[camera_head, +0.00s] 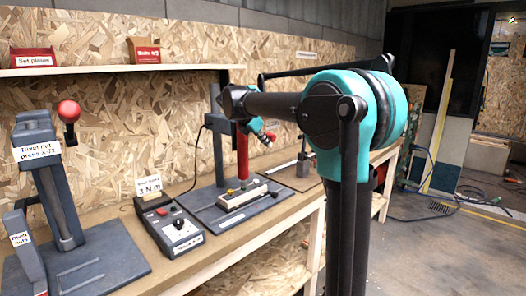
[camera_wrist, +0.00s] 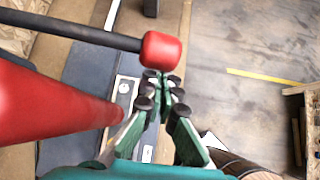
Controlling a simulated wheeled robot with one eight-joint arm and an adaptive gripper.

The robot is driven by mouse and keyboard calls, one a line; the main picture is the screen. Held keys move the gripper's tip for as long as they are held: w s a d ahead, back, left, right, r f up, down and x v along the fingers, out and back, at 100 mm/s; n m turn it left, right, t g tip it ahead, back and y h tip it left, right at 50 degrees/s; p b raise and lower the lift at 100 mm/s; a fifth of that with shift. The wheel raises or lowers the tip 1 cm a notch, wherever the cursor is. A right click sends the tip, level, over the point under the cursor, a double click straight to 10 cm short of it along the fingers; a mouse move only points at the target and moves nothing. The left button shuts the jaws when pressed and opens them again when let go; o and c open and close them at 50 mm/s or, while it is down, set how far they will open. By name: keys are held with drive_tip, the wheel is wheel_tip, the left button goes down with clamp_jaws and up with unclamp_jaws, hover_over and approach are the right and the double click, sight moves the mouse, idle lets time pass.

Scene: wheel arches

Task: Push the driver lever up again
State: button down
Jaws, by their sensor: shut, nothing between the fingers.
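The driver (camera_head: 242,152) is a red upright cylinder on a stand on the bench. It fills the left of the wrist view (camera_wrist: 50,92). Its lever (camera_wrist: 75,28) is a dark rod ending in a red knob (camera_wrist: 162,50). The rod crosses the top left of the wrist view. My gripper (camera_wrist: 162,90) is shut and empty, with its dark fingertips close to the knob. I cannot tell whether they touch it. In the head view, my gripper (camera_head: 262,131) is small and partly hidden, beside the red knob (camera_head: 270,137). The lever's rod is mostly hidden there.
A pale fixture (camera_head: 242,195) sits on the dark plate under the driver. A control box (camera_head: 174,230) marked 3 N m stands left of it. A rivet nut press (camera_head: 50,180) is at far left. A shelf (camera_head: 110,70) runs behind. Open floor (camera_head: 450,250) lies right.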

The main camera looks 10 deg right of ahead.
wheel_tip(320, 180, up, 13)
drive_tip(key=w+n+g+h, duration=0.1)
drive_tip(key=n+g+h, duration=0.1)
drive_tip(key=g, duration=0.1)
drive_tip(key=shift+w+a+r+h, duration=0.15)
drive_tip(key=shift+w+a+h, duration=0.15)
drive_tip(key=shift+a, duration=0.15)
drive_tip(key=shift+r, duration=0.1)
